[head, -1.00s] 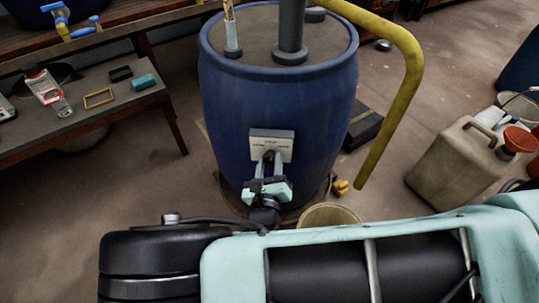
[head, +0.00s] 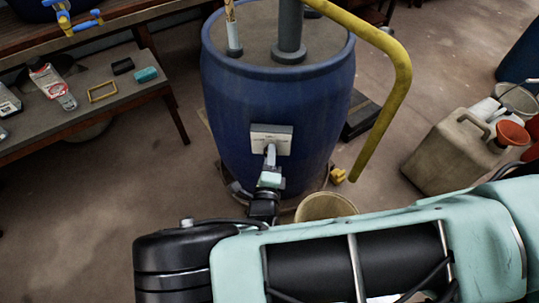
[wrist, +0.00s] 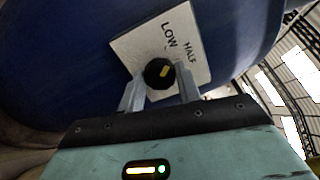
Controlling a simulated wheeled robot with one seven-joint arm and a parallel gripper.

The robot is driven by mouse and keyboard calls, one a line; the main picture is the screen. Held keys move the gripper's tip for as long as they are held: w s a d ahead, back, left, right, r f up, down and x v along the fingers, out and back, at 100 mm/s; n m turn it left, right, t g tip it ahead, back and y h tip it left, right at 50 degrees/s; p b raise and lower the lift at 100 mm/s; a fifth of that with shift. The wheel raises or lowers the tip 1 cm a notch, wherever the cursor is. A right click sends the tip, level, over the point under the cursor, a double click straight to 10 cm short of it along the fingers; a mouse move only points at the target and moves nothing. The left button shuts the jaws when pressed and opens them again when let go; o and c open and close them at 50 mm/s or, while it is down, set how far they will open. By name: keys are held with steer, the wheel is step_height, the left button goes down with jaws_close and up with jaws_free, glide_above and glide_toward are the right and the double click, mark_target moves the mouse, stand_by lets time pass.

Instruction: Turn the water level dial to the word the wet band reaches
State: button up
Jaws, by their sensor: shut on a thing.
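The water level dial has a pale plate (head: 285,139) on the front of the blue vat (head: 230,110). In the wrist view the plate (wrist: 202,72) shows the words LOW and HALF; any other words are hidden or out of view. Its black knob (wrist: 154,76) has a yellow mark facing up and right, roughly toward HALF. My gripper (wrist: 159,83) is shut on the knob, one finger each side; it also shows in the head view (head: 270,153). A tan stick (head: 230,12) stands in a pale tube on the lid. I cannot make out a wet band.
A yellow pipe (head: 398,85) curves down the vat's right side. A beige bucket (head: 326,207) stands by its base. A jerrycan (head: 447,155) with a red funnel (head: 513,134) is at the right. A bench (head: 100,110) with small items is at the left.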

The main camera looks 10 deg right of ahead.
steer(key=shift+s+n, duration=0.1)
steer(key=shift+n, duration=1)
steer(key=shift+f, duration=0.1)
steer(key=o, duration=1)
steer(key=shift+c, duration=0.2)
